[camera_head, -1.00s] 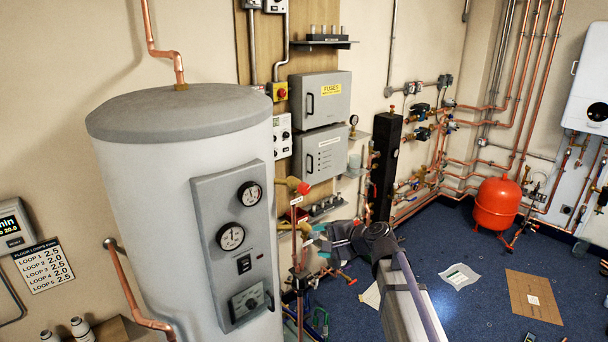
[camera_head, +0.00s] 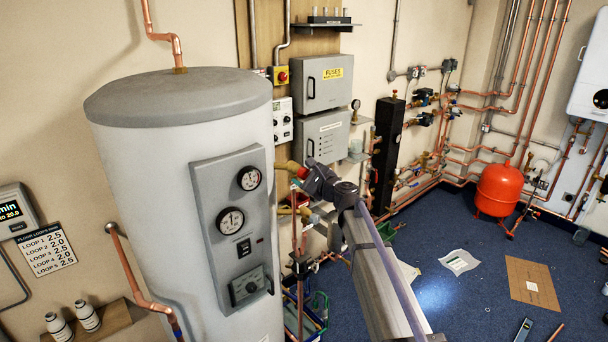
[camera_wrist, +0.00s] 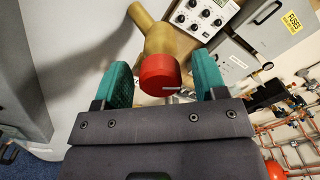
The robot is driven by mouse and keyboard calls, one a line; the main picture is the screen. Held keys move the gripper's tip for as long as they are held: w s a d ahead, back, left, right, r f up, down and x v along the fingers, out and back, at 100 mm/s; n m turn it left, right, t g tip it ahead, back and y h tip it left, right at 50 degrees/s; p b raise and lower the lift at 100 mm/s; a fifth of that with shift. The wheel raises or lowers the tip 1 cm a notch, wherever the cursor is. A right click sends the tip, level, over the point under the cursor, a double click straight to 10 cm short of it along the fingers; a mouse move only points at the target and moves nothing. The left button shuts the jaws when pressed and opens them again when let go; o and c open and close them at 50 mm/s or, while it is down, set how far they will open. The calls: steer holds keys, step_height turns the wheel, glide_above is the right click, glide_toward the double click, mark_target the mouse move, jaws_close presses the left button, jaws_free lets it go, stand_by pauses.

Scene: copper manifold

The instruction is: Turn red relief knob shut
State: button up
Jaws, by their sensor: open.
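The red relief knob (camera_wrist: 159,75) sits on the end of a brass valve body (camera_wrist: 158,36) in the wrist view. It also shows small in the head view (camera_head: 302,173), at the right side of the white cylinder. My gripper (camera_wrist: 165,82) is open, with one teal finger on each side of the red knob. A gap shows between the knob and each finger, and nothing is held. In the head view my gripper (camera_head: 306,177) is right at the knob, and its fingers are hard to make out there.
The white cylinder (camera_head: 160,190) with its grey gauge panel (camera_head: 228,235) stands close on the left. Grey boxes (camera_head: 322,80) hang on the wall behind. A dark column (camera_head: 387,150) and copper pipes lie to the right. The blue floor (camera_head: 440,235) is mostly open.

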steer(key=shift+w+a, duration=0.15)
steer(key=shift+w, duration=0.05)
steer(key=shift+s, duration=0.1)
steer(key=c, duration=0.9)
steer(key=shift+n, duration=0.4)
steer(key=n, duration=1.1)
steer(key=shift+f, duration=0.1)
steer(key=shift+n, duration=0.5)
